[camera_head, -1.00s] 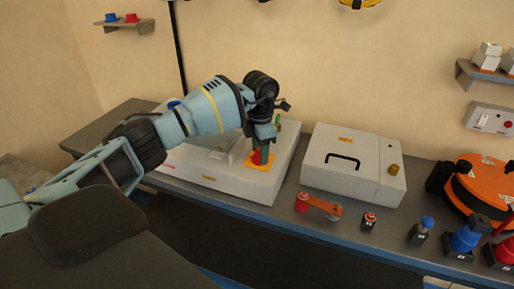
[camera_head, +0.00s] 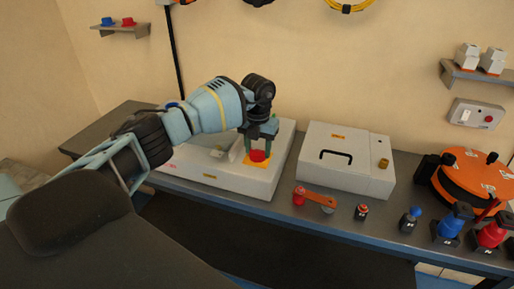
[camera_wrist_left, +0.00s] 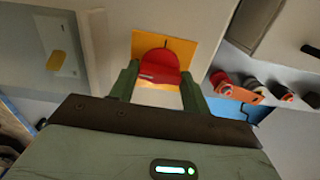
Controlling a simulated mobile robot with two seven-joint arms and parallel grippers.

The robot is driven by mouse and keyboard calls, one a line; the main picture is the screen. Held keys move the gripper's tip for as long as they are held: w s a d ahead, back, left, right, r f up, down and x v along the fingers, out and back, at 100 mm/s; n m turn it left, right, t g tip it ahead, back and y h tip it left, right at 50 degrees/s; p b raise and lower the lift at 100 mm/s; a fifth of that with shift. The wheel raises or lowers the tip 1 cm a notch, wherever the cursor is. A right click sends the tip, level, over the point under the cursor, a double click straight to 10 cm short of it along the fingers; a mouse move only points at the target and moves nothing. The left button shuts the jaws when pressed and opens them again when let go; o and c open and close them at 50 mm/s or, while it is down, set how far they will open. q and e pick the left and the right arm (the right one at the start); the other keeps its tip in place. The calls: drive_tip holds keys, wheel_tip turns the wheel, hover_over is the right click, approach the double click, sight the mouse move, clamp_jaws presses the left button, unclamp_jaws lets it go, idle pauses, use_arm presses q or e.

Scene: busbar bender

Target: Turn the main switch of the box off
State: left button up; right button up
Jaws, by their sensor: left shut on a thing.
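The box (camera_head: 215,181) is a low white housing on the left part of the bench. Its main switch (camera_head: 258,156) is a red rotary knob on a yellow plate (camera_head: 262,164). My left gripper (camera_head: 259,146) is above the plate, with its green fingers on either side of the red knob. In the left wrist view the red knob (camera_wrist_left: 159,66) sits between the two fingers (camera_wrist_left: 160,88), against the yellow plate (camera_wrist_left: 190,48). The left gripper is shut on the knob. A light mark shows on the knob's edge. My right gripper is not in view.
A white box with a black handle (camera_head: 345,160) stands just right of the switch box. In front of it are a red and orange lever piece (camera_head: 318,197) and small knobs. An orange reel (camera_head: 474,176) stands at the right. A wall switch unit (camera_head: 475,114) hangs above it.

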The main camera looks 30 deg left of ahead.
sight(258, 150)
use_arm(q)
drive_tip(key=shift+n, duration=0.4)
drive_tip(key=o, duration=1)
drive_tip(key=shift+r, duration=0.1)
wheel_tip(258, 150, up, 8)
drive_tip(key=shift+f, duration=0.2)
